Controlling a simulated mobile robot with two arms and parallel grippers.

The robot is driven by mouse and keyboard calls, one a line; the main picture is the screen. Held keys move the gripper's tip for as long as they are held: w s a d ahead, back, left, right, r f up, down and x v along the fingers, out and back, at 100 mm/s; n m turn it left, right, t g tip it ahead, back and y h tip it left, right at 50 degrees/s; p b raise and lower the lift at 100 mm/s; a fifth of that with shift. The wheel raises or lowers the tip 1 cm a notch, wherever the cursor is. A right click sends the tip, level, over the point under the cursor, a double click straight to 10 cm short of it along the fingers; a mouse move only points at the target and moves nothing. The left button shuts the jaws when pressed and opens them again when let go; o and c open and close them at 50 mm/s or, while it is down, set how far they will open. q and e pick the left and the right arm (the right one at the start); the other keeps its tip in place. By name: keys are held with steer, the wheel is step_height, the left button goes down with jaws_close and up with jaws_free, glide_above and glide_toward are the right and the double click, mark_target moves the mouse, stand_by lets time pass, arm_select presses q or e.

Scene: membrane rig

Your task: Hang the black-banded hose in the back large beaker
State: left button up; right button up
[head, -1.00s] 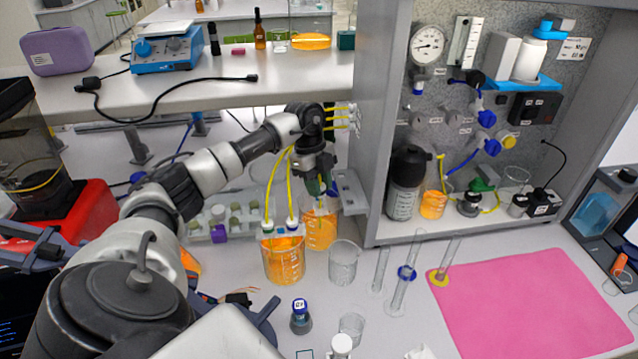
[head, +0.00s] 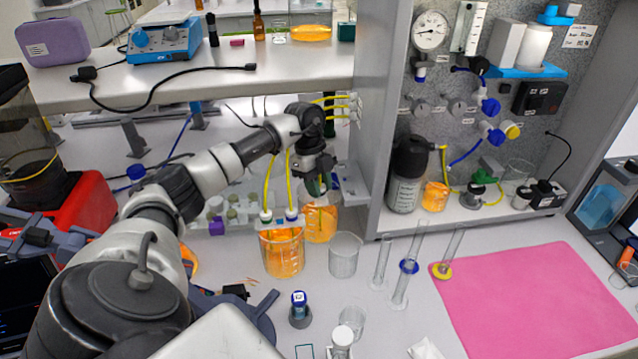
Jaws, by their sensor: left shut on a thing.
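The back large beaker (head: 321,225) holds orange liquid and stands on the bench behind the front orange beaker (head: 284,256). My left gripper (head: 317,186) points down right at the back beaker's mouth. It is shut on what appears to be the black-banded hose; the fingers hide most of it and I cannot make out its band. How far its end reaches into the beaker is unclear. Two other yellow hoses (head: 268,185) hang down into the front beaker, with green and blue bands at its rim. My right gripper is not in view.
An empty beaker (head: 344,256) stands right of the front one. Glass cylinders (head: 405,268) stand before the rig cabinet, whose grey side wall (head: 375,110) is close to my gripper. A rack of vials (head: 228,215) is at the left.

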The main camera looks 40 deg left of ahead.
arm_select(q)
steer(key=shift+f, duration=0.15)
stand_by(0.3)
steer(key=o, duration=1)
steer(key=b+v, duration=0.2)
steer(key=v, duration=0.8)
steer(key=shift+a+r+b, duration=0.1)
steer(key=shift+r+b, duration=0.25)
steer(key=shift+r, duration=0.05)
